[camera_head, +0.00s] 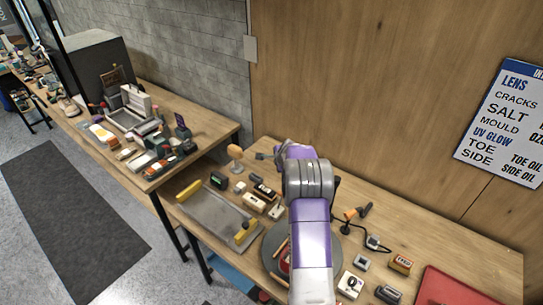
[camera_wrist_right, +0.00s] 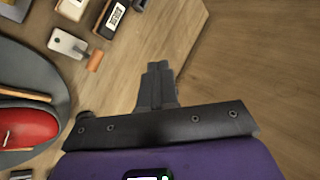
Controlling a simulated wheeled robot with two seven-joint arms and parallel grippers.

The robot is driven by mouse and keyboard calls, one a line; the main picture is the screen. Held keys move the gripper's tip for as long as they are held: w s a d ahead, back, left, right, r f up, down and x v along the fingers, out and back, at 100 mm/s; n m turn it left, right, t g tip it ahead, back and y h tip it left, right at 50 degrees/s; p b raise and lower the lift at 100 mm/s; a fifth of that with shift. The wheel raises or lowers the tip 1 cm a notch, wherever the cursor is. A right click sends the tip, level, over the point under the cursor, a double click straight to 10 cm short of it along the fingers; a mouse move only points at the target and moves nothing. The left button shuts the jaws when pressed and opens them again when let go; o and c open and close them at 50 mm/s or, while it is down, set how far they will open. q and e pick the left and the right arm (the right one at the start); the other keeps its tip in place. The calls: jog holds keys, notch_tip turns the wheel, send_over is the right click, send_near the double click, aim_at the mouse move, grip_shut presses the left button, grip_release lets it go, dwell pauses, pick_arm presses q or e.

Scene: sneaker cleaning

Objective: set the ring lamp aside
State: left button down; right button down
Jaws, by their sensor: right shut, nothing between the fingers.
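No clear ring lamp can be made out. A small upright thing with a round tan head (camera_head: 235,153) stands at the back left corner of the near bench; I cannot tell whether it is the lamp. My right gripper (camera_head: 261,156) is a little to the right of it in the head view, apart from it. In the right wrist view my right gripper (camera_wrist_right: 157,72) is shut and empty above bare wood. My right arm hides part of the bench in the head view. My left gripper is not in view.
A red shoe (camera_wrist_right: 28,128) lies on the grey round turntable (camera_wrist_right: 62,82). A metal tray (camera_head: 212,216), small boxes, an orange-and-black tool (camera_head: 350,214) and a red mat (camera_head: 450,288) crowd the bench. Bare wood lies along the back right.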

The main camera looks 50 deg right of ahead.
jog(key=a+r+p, duration=0.1)
jog(key=a+r, duration=0.4)
jog(key=r, duration=0.1)
jog(key=shift+s+a+r, duration=0.25)
jog(key=shift+a+r, duration=0.1)
dwell(0.3)
jog(key=s+a+f+n+g+y, duration=0.25)
jog(key=a+f+n, duration=0.25)
jog(key=a+f, duration=0.65)
jog(key=s+a+f+n+g+y, duration=0.1)
jog(key=s+a+f+n+y, duration=0.15)
jog(key=a+f+n, duration=0.65)
jog(key=s+a+f+n+g+y, duration=0.2)
jog(key=s+a+f+n, duration=0.2)
jog(key=s+a, duration=0.8)
jog(key=s+a+f+n+g+y, duration=0.15)
jog(key=s+a+f+n, duration=0.25)
jog(key=s+a, duration=0.75)
jog(key=w+a+f+b, duration=0.1)
jog(key=w+f+b, duration=0.1)
jog(key=f+b, duration=0.5)
jog(key=w+a+f+b, duration=0.1)
jog(key=w+f+b, duration=0.1)
jog(key=f+b, duration=0.6)
jog(key=shift+w+a+f+t, duration=0.2)
jog(key=shift+w+a+t, duration=0.1)
jog(key=shift+a+t, duration=0.1)
